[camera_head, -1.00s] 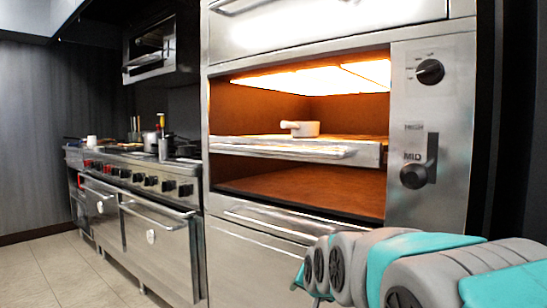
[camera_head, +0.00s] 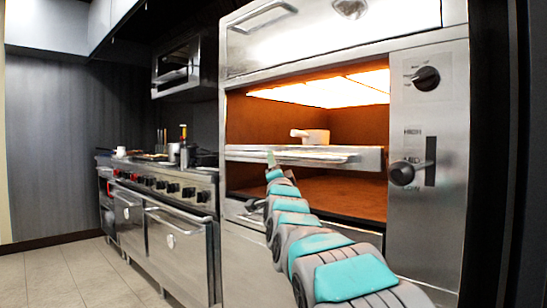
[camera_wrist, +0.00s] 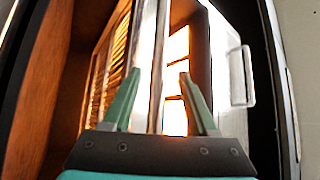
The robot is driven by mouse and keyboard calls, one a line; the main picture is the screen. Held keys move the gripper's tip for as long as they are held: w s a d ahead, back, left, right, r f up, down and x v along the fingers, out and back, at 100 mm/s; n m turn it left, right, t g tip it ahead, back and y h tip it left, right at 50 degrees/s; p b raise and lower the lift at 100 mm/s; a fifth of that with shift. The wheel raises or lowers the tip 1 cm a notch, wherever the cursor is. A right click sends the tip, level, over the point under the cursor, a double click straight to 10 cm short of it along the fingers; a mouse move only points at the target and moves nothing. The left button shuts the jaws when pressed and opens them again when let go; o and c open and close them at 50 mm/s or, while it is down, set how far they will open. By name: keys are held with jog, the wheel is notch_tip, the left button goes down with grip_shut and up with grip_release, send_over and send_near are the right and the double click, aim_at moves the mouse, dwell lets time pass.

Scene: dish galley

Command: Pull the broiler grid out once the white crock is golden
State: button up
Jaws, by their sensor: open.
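The white crock (camera_head: 316,136) stands on the broiler grid (camera_head: 370,158) under the glowing burner, its stubby handle pointing left. Its side looks pale off-white; its top surface cannot be made out from here. The grid sits inside the broiler with a bar handle along its front. My gripper (camera_head: 271,160) is at the left part of that handle. In the wrist view my gripper (camera_wrist: 158,92) is open, with the grid's pale front bar (camera_wrist: 158,50) between the two green fingers, not clamped. The crock is not seen in the wrist view.
The broiler's burner (camera_head: 335,88) glows bright orange-white. A range (camera_head: 165,190) with pots stands at left. The floor (camera_head: 70,270) at lower left is clear.

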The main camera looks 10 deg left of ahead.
jog(key=p+x, duration=0.1)
jog(key=x, duration=0.4)
jog(key=shift+w+a+r+p, duration=0.1)
jog(key=shift+p, duration=0.2)
jog(key=shift+w, duration=0.4)
grip_shut()
dwell(1.1)
